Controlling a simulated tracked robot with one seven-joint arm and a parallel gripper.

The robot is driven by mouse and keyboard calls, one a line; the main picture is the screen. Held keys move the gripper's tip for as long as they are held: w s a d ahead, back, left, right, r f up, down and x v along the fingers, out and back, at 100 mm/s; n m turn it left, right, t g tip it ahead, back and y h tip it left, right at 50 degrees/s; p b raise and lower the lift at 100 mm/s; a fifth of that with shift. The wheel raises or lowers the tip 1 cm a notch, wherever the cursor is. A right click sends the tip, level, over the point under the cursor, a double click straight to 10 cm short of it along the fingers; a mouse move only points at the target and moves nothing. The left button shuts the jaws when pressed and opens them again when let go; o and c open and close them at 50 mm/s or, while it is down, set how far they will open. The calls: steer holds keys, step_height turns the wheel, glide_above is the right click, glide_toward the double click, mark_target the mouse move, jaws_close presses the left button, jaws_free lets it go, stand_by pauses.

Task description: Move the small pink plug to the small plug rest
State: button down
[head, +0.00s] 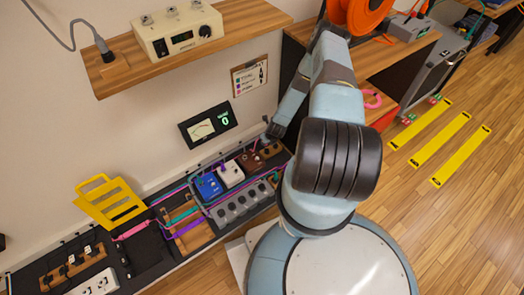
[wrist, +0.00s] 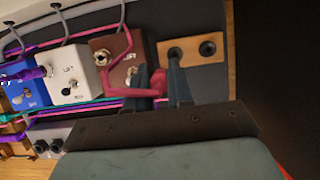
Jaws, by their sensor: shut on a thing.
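In the wrist view, my gripper (wrist: 158,75) is shut on the small pink plug (wrist: 160,84), which shows between the two dark fingers. Pink also shows to the left of the left finger, over the lower right of a brown pedal (wrist: 112,50). A small wooden block with two dark round holes (wrist: 192,61), which looks like the small plug rest, lies just beyond the fingertips. The right fingertip overlaps its lower edge in the picture; I cannot tell whether they touch. In the head view, my gripper (head: 274,133) is small and dark above the pedalboard's right end, and the plug is not clear.
A white pedal (wrist: 68,86) and a blue pedal (wrist: 24,94) stand left of the brown one, with pink and purple cables around them. In the head view, a yellow stand (head: 108,203) is on the left and a shelf with an amplifier (head: 175,32) is above.

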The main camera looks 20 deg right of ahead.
steer(key=shift+w+d+f, duration=0.3)
steer(key=shift+w+f, duration=0.1)
steer(key=shift+f, duration=1.05)
steer(key=shift+w+d+f, duration=0.35)
steer(key=shift+f, duration=1.1)
steer(key=shift+w+d+f, duration=0.3)
steer(key=shift+w+f, duration=0.1)
steer(key=shift+f, duration=1.05)
steer(key=shift+f, duration=0.15)
steer(key=c, duration=0.9)
jaws_free()
steer(key=v, duration=1.3)
steer(key=shift+s+r, duration=0.15)
steer(key=shift+r, duration=0.15)
